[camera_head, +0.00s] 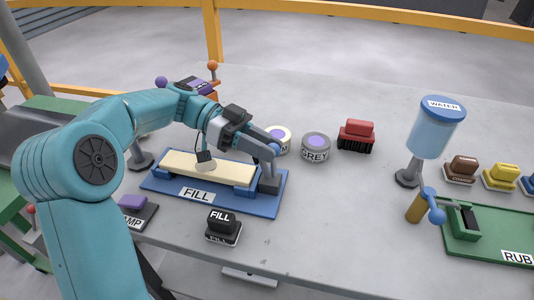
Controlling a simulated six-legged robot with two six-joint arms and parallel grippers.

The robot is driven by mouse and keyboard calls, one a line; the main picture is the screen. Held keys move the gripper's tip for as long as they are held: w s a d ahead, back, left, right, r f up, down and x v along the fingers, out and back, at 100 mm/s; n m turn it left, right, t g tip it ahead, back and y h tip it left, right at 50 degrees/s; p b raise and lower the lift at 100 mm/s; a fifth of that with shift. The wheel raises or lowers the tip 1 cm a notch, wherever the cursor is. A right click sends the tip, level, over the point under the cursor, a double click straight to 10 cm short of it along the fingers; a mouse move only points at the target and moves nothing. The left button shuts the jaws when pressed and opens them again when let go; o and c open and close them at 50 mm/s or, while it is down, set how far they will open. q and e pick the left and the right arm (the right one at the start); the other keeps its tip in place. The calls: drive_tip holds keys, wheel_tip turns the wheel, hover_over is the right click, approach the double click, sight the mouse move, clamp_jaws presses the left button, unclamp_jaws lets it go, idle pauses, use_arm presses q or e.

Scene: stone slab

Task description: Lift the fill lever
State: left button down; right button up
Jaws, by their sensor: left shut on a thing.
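The fill station has a blue base (265,207) with a label reading FILL and a cream slab (190,167) lying across it. At its right end stands a dark grey bracket (269,185), with the blue fill lever (275,150) just above it. My left gripper (262,146) reaches over the slab from the left and is shut on the lever near its rounded end. The fingers and my arm hide part of the lever, so its exact tilt is hard to tell. My right gripper is not in view.
Two round tins (316,148) and a red brush (356,136) stand behind the station. A black FILL stamp (223,227) sits in front. A WATER bottle (431,135) and a green RUB board (490,240) are at right. The grey slab between is clear.

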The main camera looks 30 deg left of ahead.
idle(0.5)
use_arm(q)
drive_tip(key=c, duration=0.8)
unclamp_jaws()
wheel_tip(320, 180, up, 20)
drive_tip(key=p, duration=0.4)
